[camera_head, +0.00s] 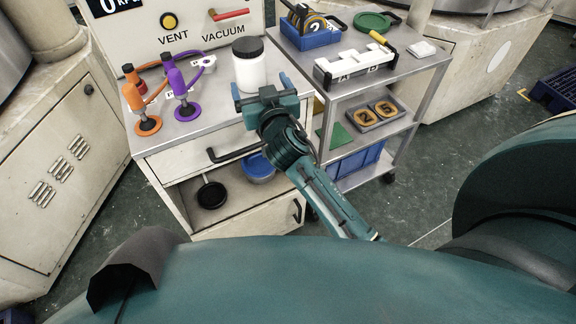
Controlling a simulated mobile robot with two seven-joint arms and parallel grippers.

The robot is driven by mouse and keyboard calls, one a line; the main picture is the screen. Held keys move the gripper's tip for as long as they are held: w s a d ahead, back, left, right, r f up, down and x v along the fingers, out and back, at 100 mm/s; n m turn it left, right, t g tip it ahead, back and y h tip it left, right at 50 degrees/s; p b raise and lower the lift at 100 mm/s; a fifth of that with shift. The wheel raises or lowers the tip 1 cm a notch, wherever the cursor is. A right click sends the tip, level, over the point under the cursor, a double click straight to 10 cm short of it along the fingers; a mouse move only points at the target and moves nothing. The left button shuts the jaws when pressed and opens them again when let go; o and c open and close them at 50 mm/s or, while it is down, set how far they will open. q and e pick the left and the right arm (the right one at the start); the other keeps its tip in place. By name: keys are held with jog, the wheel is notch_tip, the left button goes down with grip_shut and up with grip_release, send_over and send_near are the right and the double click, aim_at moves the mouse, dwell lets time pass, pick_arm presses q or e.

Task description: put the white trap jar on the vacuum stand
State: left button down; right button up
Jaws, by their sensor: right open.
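The white trap jar (251,70) has a black lid and stands upright at the right side of the vacuum stand's grey top (213,122), just before the panel marked VENT and VACUUM (180,28). Its base is partly hidden by my right gripper (263,88), so I cannot tell whether it rests on the top. My right gripper is open, with one finger at each side of the jar's lower part. I cannot tell whether the fingers touch it. My left gripper is not in view.
An orange suction tool (147,123) and a purple one (184,108) stand left on the top. A grey cart (400,68) stands at the right, with a blue bin (308,36), a white-and-black rack (354,65) and a green disc (371,21).

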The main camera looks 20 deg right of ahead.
jog(key=s+a+f+n+g+y, duration=0.2)
jog(key=s+f+g+y, duration=0.1)
jog(key=s+f, duration=0.6)
jog(key=s+a+f+n+g+y, duration=0.1)
jog(key=s+f+n+g+y, duration=0.1)
jog(key=s+f, duration=0.7)
jog(key=s+g, duration=0.1)
jog(key=s, duration=0.7)
jog(key=shift+s+a+f+y, duration=0.15)
jog(key=shift+a+y, duration=0.25)
pick_arm(q)
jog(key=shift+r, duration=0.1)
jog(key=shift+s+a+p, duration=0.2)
jog(key=shift+p, duration=0.3)
pick_arm(e)
jog(key=shift+d+g, duration=0.15)
jog(key=shift+g, duration=0.15)
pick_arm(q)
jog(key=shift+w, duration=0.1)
